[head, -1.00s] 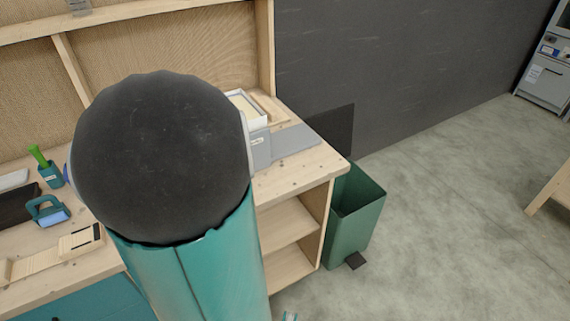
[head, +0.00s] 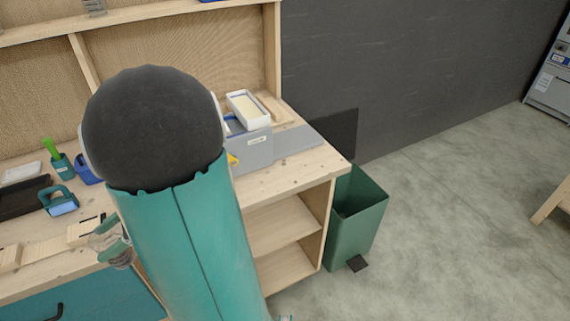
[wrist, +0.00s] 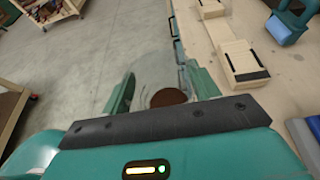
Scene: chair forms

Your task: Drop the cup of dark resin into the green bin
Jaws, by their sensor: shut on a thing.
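My gripper (wrist: 160,92) is shut on a clear cup with dark resin (wrist: 168,97) in its bottom, seen between the two teal fingers in the wrist view. In the head view my gripper (head: 118,250) and the clear cup (head: 103,238) show just left of my arm, by the workbench's front edge; my arm partly hides them. The green bin (head: 343,240) stands open on the floor at the right end of the workbench, well to the right of my gripper. Its inside looks empty where it shows.
The wooden workbench (head: 285,178) holds a grey box (head: 252,152), a white tray (head: 247,108), a teal handled tool (head: 60,201) and a dark tray (head: 25,198). Open shelves (head: 285,240) lie beneath. The grey floor (head: 440,230) right of the bin is clear.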

